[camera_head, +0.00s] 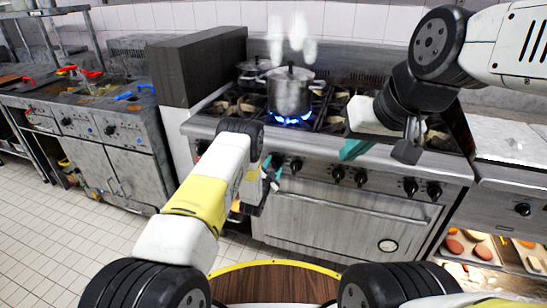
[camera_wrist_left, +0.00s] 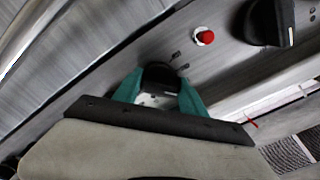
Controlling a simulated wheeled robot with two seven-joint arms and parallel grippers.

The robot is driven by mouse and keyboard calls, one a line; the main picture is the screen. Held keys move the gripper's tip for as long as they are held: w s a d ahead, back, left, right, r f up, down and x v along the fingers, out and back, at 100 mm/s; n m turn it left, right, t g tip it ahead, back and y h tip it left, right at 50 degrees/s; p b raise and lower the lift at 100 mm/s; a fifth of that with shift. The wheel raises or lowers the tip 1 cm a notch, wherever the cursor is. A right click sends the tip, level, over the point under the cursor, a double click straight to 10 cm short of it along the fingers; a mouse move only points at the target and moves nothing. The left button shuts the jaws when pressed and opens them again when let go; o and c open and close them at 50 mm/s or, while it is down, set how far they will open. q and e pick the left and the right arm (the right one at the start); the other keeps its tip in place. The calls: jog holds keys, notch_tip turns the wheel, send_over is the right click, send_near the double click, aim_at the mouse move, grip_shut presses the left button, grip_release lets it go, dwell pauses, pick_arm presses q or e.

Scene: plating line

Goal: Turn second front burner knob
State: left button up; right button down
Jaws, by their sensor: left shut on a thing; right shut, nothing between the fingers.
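The stove's front panel carries a row of black burner knobs, with one (camera_head: 296,165) just right of my left gripper in the head view. My left gripper (camera_head: 270,172) is at the panel's left part, its teal fingers shut on a black knob (camera_wrist_left: 160,74), which shows between them in the left wrist view. The arm hides much of that spot in the head view. Another black knob (camera_wrist_left: 268,22) and a red light (camera_wrist_left: 205,37) show beside it. My right gripper (camera_head: 355,149) is shut and empty, above the stove's front edge at the right.
A steel pot (camera_head: 291,93) stands over a lit blue flame (camera_head: 292,119), with steam above. A second pot (camera_head: 254,70) stands behind it. More knobs (camera_head: 338,174) line the panel above the oven door (camera_head: 340,222). Fryers (camera_head: 110,115) stand left; a counter (camera_head: 505,137) stands right.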

pick_arm(q)
jog(key=shift+n, duration=0.4)
jog(key=n, duration=0.6)
jog(key=shift+n, duration=0.4)
jog(key=n, duration=0.6)
jog(key=shift+d, duration=0.15)
jog(key=shift+n, duration=0.3)
jog(key=o, duration=1.3)
jog(key=shift+s, duration=0.1)
